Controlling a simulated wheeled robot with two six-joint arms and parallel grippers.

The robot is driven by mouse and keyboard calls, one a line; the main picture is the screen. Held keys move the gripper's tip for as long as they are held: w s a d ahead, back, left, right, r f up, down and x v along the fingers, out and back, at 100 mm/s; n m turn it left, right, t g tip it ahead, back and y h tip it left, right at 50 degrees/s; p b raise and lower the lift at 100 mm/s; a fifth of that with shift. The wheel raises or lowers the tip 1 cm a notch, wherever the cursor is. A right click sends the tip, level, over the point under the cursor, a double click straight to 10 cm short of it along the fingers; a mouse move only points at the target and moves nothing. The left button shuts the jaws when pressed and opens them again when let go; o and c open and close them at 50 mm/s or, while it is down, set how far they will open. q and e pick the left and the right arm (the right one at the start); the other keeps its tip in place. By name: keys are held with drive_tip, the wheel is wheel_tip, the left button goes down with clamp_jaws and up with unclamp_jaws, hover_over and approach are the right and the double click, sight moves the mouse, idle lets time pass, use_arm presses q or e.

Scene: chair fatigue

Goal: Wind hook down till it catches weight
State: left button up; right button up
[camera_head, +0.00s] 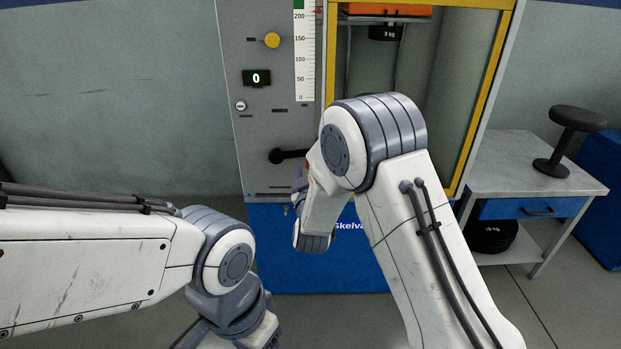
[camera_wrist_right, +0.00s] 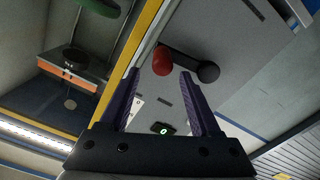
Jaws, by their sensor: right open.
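The grey test machine panel (camera_head: 262,120) carries a black crank (camera_head: 275,156) at its lower middle. In the right wrist view the crank arm (camera_wrist_right: 185,62) runs from a black hub (camera_wrist_right: 208,72) to a red knob (camera_wrist_right: 162,60). My right gripper (camera_wrist_right: 159,76) is open, its purple fingers reaching toward the red knob, which shows between and just beyond the tips. I cannot tell whether they touch it. A black weight marked 3 kg (camera_head: 385,33) is in the yellow-framed bay. I cannot make out the hook. My left gripper is out of view.
The panel has a yellow knob (camera_head: 272,40), a display reading 0 (camera_head: 256,78) and a scale (camera_head: 304,60). A side table (camera_head: 510,180) at right holds a black padded object (camera_head: 575,120), with dark weights (camera_head: 490,233) below. My right arm blocks part of the machine.

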drive_tip(key=s, duration=0.6)
drive_tip(key=shift+s+a, duration=0.2)
drive_tip(key=shift+a, duration=0.05)
drive_tip(key=s+a+f+n+g+y, duration=0.1)
drive_tip(key=s+a+g+y, duration=0.2)
drive_tip(key=s+a+g, duration=0.3)
drive_tip(key=s+a+f+g+y, duration=0.1)
drive_tip(key=s+a+g+y, duration=0.25)
drive_tip(key=s, duration=0.45)
drive_tip(key=s+d+n+g+h, duration=0.15)
drive_tip(key=s+d+g, duration=0.3)
drive_tip(key=s, duration=0.75)
drive_tip(key=s+d+g+h, duration=0.3)
drive_tip(key=s+d+g, duration=0.15)
drive_tip(key=s, duration=0.65)
wheel_tip(320, 180, up, 24)
drive_tip(key=p, duration=2.4)
